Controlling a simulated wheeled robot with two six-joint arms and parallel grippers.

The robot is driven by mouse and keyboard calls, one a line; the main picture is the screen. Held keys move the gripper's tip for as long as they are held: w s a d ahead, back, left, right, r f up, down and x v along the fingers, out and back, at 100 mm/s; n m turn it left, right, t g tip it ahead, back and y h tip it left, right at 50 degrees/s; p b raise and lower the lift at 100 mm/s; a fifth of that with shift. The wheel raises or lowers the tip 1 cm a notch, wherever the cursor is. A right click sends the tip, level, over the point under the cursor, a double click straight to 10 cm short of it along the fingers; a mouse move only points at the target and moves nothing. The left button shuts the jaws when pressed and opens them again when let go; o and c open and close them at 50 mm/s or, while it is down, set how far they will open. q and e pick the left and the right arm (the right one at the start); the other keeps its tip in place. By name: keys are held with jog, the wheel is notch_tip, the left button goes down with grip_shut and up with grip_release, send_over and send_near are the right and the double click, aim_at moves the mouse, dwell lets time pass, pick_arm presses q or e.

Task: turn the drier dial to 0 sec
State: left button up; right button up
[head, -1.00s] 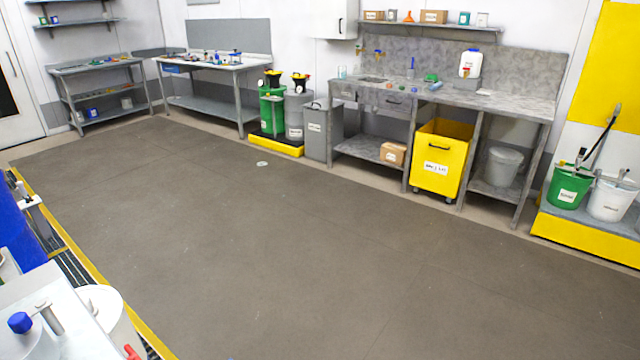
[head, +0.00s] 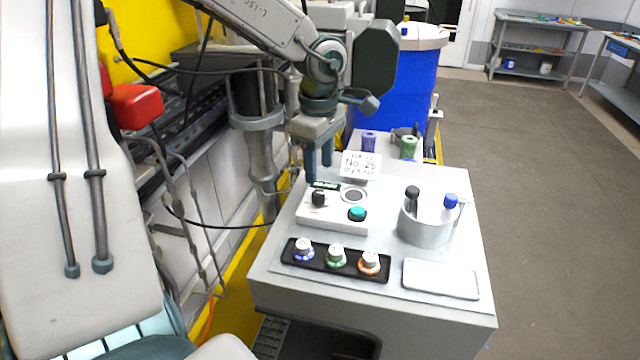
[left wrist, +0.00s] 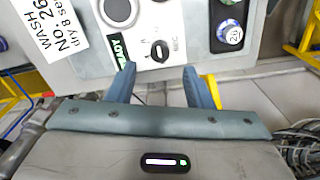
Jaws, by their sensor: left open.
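The drier dial is a small black knob (head: 319,198) on a white control box (head: 335,221) on the pale bench. In the left wrist view the dial (left wrist: 160,51) has a light pointer mark, with markings around it too small to read surely. My left gripper (head: 318,172) is open and points down just above the dial. In the left wrist view its two fingertips (left wrist: 160,72) lie to either side of and just below the dial, apart from it in the picture. My right gripper is not in view.
The box also has a lit green display (head: 325,186), a round grey-centred fitting (head: 354,196) and a teal button (head: 357,213). A sign reading No 26 (head: 361,164) stands behind. Several small pots sit in a black tray (head: 335,262). A metal cup (head: 427,224) and a white tray (head: 441,279) are right.

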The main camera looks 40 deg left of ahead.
aim_at(318, 192)
pick_arm(q)
jog(key=f, duration=0.4)
jog(key=shift+a+f+p, duration=0.2)
jog(key=shift+f+p, duration=0.15)
jog(key=shift+p, duration=0.05)
jog(key=shift+d+f, duration=0.1)
jog(key=shift+f, duration=0.65)
jog(key=c, duration=1)
